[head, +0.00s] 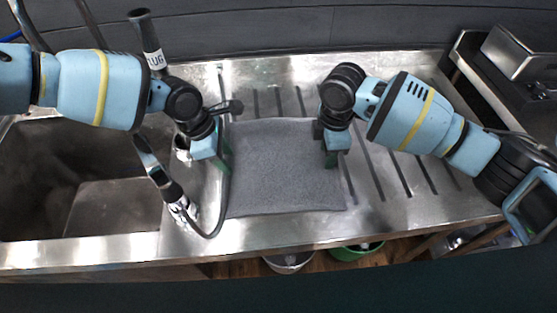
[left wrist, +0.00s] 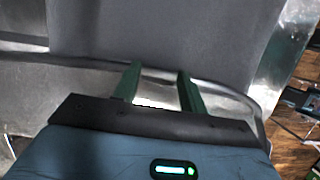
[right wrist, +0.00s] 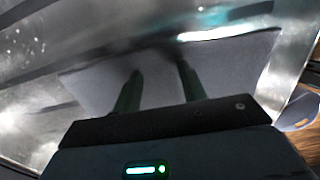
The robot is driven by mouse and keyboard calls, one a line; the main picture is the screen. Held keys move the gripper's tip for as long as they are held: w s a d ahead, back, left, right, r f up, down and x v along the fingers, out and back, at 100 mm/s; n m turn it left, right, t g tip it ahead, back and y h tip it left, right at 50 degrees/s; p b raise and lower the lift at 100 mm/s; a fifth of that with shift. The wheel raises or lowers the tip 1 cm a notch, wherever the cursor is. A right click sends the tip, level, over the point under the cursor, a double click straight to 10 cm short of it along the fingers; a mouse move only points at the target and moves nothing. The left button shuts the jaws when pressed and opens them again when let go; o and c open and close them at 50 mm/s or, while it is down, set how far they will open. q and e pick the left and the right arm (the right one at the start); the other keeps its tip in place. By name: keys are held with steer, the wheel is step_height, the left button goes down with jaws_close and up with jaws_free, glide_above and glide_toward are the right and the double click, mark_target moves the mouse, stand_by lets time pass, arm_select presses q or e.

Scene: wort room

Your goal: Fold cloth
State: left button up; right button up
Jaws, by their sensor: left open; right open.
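The grey cloth (head: 275,175) lies spread flat, roughly square, on the ribbed steel drainboard. It also shows in the left wrist view (left wrist: 150,30) and the right wrist view (right wrist: 225,72). My left gripper (head: 222,158) is open at the cloth's left edge. In the left wrist view its fingers (left wrist: 159,72) are apart with nothing between them that I can see gripped. My right gripper (head: 331,158) is open at the cloth's right edge. In the right wrist view its fingers (right wrist: 160,72) are apart, over the cloth. Whether the fingertips touch the cloth is unclear.
A steel sink basin (head: 85,190) is at the left. A spray tap with a hose (head: 172,190) stands between sink and cloth, close to my left gripper. A handle marked PLUG (head: 148,38) stands behind. The ribbed drainboard (head: 410,205) right of the cloth is clear.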

arm_select(q)
steer(key=shift+s+f, duration=0.1)
steer(key=shift+f, duration=0.15)
arm_select(e)
steer(key=shift+f, duration=0.25)
arm_select(q)
jaws_close()
arm_select(e)
steer(key=shift+s+f, duration=0.1)
steer(key=shift+s, duration=0.05)
jaws_close()
arm_select(q)
steer(key=shift+f, duration=0.1)
